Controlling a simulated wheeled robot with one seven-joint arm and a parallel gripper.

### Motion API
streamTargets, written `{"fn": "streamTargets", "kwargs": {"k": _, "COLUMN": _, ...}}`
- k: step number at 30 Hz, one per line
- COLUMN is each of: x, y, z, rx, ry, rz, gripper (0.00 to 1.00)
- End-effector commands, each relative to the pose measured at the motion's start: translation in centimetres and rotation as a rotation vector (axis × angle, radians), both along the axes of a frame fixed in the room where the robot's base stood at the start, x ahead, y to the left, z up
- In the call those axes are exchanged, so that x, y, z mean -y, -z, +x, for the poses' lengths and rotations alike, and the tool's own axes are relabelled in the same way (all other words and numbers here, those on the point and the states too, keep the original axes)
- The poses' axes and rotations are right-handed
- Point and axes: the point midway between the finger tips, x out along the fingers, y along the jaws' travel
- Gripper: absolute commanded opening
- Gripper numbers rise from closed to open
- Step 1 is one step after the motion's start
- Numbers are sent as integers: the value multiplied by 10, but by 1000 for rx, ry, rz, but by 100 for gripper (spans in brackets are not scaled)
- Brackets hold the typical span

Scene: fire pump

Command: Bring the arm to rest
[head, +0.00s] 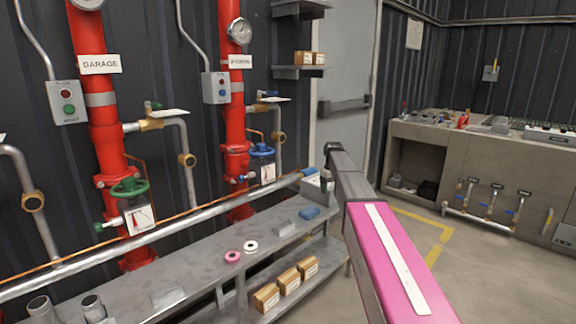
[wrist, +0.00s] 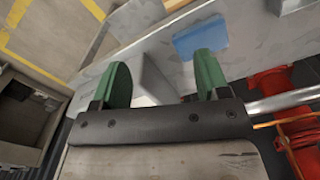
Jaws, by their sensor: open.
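My arm, with a pink link, reaches forward over the right end of the grey bench (head: 200,262) in the head view. My gripper is mostly hidden at the far end of the arm there. In the wrist view my gripper (wrist: 163,80) is open, with its two green fingers apart. A pale grey block-like thing (wrist: 152,82) shows between and beyond the fingers; I cannot tell whether they touch it. A blue flat thing (wrist: 201,36) lies on the bench just past the right finger.
Red pipes (head: 106,130) with gauges and valves stand behind the bench. A long metal rail (head: 150,236) runs along it. Pink (head: 232,257) and white (head: 251,246) rings lie on top, with cardboard boxes (head: 289,281) below. A concrete counter (head: 470,170) stands right; open floor lies between.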

Motion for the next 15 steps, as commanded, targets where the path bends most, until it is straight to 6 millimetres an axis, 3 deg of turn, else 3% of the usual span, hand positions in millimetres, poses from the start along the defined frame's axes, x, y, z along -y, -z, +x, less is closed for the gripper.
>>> {"fn": "streamTargets", "kwargs": {"k": 8, "x": -1, "y": 76, "z": -92, "rx": -2, "ry": 105, "rz": 0, "gripper": 69}}
{"fn": "streamTargets", "kwargs": {"k": 15, "x": -1, "y": 153, "z": -212, "rx": -2, "ry": 250, "rz": 0, "gripper": 69}}
